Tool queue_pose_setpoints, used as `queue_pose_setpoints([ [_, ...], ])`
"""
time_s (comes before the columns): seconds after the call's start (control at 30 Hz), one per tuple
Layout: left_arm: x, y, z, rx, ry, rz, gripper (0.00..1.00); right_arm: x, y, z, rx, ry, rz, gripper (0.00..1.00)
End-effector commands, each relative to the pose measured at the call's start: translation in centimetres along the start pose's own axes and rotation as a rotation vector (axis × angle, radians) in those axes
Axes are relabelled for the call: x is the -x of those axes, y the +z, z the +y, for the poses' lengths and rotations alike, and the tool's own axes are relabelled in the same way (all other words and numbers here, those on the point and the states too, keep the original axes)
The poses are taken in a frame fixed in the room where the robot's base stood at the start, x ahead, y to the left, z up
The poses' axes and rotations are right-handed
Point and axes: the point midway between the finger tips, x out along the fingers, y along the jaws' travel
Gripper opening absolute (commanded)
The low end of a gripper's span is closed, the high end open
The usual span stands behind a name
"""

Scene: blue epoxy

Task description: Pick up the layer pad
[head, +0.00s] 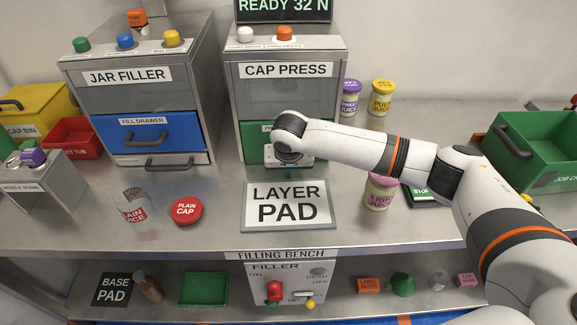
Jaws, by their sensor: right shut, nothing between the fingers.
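The layer pad (287,226) is a flat grey-edged plate with a white label, lying on the bench in front of the cap press. My right arm comes in from the right, and its gripper (290,174) is just behind the pad's far edge, in front of the cap press. The fingers are small and mostly hidden under the wrist; they look shut and empty. I cannot tell how high they are above the bench. My left gripper is out of view.
A clear jar (133,206) and the red plain cap (187,211) stand left of the pad. A pink-lidded jar (380,192) stands to its right, close under my forearm. The cap press (286,90) and jar filler (142,95) stand behind. The front bench edge is clear.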

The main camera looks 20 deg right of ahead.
Motion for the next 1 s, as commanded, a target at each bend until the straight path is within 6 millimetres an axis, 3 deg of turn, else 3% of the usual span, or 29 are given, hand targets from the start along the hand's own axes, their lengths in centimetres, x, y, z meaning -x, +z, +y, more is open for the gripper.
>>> queue_pose_setpoints([
  [0.23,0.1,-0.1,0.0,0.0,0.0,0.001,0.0,0.1,-0.1,0.0,0.0,0.0,0.001,0.0],
  [0.37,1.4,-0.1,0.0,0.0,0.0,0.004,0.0,0.7,-0.9,0.1,0.002,0.001,0.005,0.0],
  [0.7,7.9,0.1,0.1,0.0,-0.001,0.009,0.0,3.2,-6.8,0.0,0.002,0.0,0.009,0.0],
  [1.0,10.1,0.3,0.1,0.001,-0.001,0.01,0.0,3.7,-10.1,0.0,-0.001,0.0,0.002,0.0],
])
